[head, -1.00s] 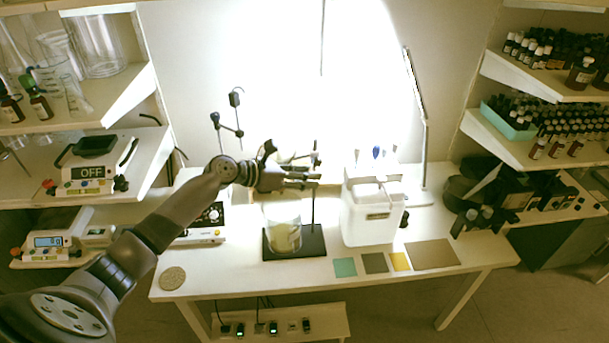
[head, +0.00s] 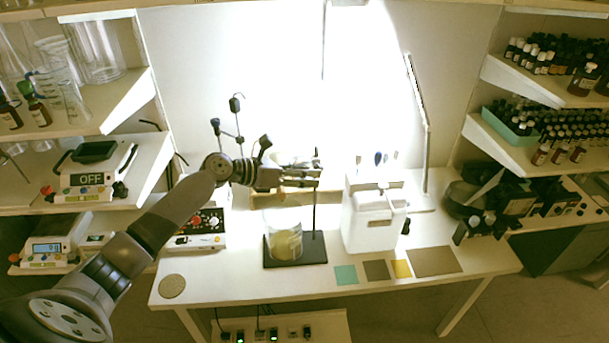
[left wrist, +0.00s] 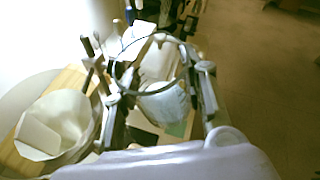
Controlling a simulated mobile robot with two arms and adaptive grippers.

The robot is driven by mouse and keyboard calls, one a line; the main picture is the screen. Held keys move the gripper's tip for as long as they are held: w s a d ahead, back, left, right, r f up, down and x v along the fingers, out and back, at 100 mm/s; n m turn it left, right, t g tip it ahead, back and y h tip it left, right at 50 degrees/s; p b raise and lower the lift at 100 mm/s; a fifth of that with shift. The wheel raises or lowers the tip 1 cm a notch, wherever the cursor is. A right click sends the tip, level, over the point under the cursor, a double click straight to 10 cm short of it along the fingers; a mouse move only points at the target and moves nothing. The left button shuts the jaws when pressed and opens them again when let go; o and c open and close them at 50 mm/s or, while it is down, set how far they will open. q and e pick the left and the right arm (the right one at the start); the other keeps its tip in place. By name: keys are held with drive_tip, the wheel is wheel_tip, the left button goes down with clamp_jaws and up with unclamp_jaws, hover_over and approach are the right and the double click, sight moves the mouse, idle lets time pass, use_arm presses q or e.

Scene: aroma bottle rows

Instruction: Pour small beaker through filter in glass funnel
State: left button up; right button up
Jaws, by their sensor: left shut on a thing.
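My left gripper (head: 316,174) is shut on a clear glass vessel that appears to be the small beaker. In the left wrist view this beaker (left wrist: 162,88) shows as a faint outline with a dark rim between the two fingers (left wrist: 158,98). The funnel with white filter paper (left wrist: 55,125) is at the left of that view, beside the held beaker and apart from it. In the head view the gripper is above a larger glass beaker (head: 284,240) with yellowish contents. That beaker stands on the dark stand base (head: 312,248). The gripper mostly hides the funnel and held beaker there. My right gripper is out of view.
A white box (head: 368,222) stands right of the stand. A hotplate-like device (head: 198,240) is to its left. A thin stand rod (head: 314,210) rises beside the gripper. Coloured squares (head: 375,270) lie along the front. The table's front left is mostly clear.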

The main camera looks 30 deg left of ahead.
sight(302, 161)
use_arm(q)
drive_tip(key=shift+w+a+r+n+h+p, duration=0.1)
drive_tip(key=shift+r+n, duration=0.05)
drive_tip(key=shift+r, duration=0.4)
drive_tip(key=shift+a+r+n+h+p, duration=0.1)
drive_tip(key=shift+r+n+p, duration=0.1)
drive_tip(key=shift+r, duration=0.35)
drive_tip(key=shift+w+a+r+n+h+p, duration=0.1)
drive_tip(key=shift+r+n, duration=0.05)
drive_tip(key=shift+r, duration=0.4)
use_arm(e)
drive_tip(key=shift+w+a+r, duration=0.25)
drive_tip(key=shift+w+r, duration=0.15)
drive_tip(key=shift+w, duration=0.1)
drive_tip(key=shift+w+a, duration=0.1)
